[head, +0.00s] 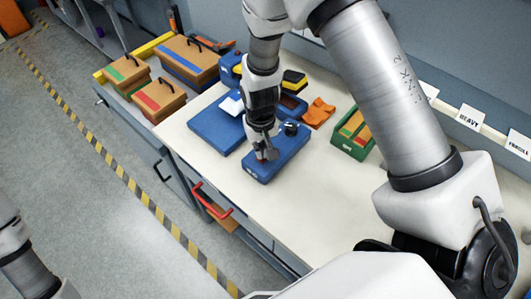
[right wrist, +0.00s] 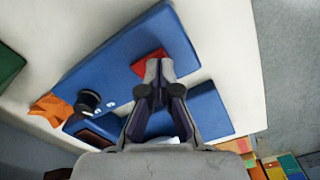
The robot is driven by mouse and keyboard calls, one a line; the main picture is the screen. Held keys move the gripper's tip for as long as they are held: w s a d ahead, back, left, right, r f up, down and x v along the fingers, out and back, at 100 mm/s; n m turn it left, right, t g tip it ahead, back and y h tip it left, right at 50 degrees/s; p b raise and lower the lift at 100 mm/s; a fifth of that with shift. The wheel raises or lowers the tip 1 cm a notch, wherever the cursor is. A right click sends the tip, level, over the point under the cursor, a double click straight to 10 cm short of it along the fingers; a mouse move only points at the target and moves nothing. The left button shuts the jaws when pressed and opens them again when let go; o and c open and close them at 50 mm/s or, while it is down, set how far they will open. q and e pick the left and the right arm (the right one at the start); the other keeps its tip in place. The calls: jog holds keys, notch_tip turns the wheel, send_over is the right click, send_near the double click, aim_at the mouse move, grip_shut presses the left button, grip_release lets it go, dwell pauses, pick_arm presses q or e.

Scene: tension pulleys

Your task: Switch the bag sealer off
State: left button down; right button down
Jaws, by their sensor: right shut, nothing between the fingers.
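The bag sealer appears to be the blue box-shaped unit (head: 287,156) on the white worktop, with a black knob (head: 291,128) on top. In the right wrist view the blue unit (right wrist: 120,62) shows the black knob (right wrist: 88,101) and a red part (right wrist: 146,62), perhaps its switch. My right gripper (head: 267,154) is shut and empty, pointing down at the end of the unit. In the right wrist view its fingertips (right wrist: 159,68) are right beside the red part and partly hide it; I cannot tell whether they touch. My left gripper is out of view.
A flat blue panel (head: 214,127) lies behind the unit. An orange piece (head: 319,113) and a green box (head: 349,140) stand to the right. Lidded brown boxes (head: 158,98) stand at the back left. A red-handled drawer (head: 212,201) is at the front edge.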

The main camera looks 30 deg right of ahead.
jog(key=shift+f+b, duration=0.45)
jog(key=shift+f, duration=0.3)
jog(key=shift+r, duration=0.1)
notch_tip(320, 180, up, 2)
jog(key=shift+w+r+p, duration=0.1)
jog(key=shift+p, duration=1.05)
notch_tip(320, 180, up, 5)
jog(key=p, duration=0.4)
jog(key=shift+f, duration=0.2)
